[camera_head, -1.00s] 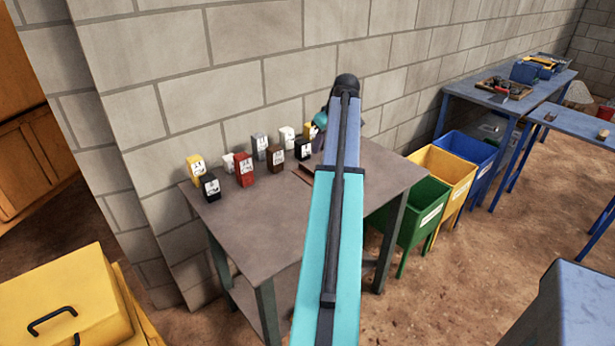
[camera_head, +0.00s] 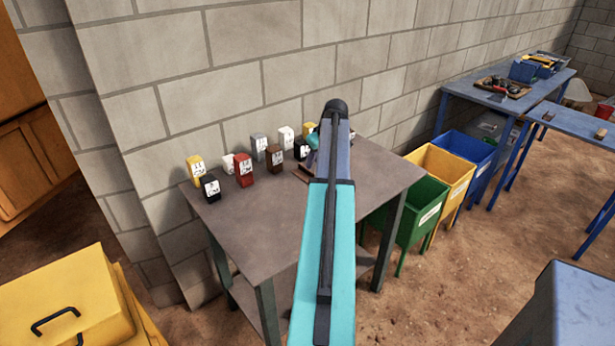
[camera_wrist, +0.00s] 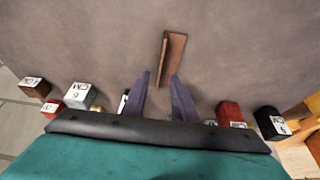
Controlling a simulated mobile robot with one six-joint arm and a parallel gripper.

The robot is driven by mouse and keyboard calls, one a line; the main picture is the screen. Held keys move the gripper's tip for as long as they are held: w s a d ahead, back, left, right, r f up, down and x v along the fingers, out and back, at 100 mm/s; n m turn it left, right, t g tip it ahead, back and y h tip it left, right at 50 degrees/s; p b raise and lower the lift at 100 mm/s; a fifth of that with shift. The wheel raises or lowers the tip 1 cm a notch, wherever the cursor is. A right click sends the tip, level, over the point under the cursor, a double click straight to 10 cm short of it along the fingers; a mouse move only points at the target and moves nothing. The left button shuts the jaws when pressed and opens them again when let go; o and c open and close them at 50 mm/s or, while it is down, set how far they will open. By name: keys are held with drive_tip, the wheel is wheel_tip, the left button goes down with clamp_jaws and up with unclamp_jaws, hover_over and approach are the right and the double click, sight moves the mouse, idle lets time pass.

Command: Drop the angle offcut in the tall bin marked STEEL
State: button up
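The angle offcut (camera_wrist: 174,52) is a short reddish-brown L-shaped strip lying on the grey table top. In the head view it shows as a thin brown piece (camera_head: 301,178) just left of my arm. My gripper (camera_wrist: 161,76) is open and empty in the wrist view, its two dark fingers pointing at the offcut, whose near end appears between the fingertips. A green bin (camera_head: 420,215), a yellow bin (camera_head: 452,178) and a blue bin (camera_head: 478,160) stand right of the table. Their labels are too small to read.
Several small labelled blocks, including a red one (camera_head: 243,170) and a black one (camera_head: 210,188), stand along the back of the grey table (camera_head: 250,235). A block wall rises behind. Blue benches (camera_head: 520,95) stand at the far right. A yellow case (camera_head: 65,300) is at the lower left.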

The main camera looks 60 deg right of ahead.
sight(306, 175)
idle(0.3)
drive_tip(key=shift+p+x, duration=0.8)
drive_tip(key=shift+x, duration=1.8)
drive_tip(key=shift+w, duration=0.1)
drive_tip(key=shift+r, duration=0.1)
clamp_jaws()
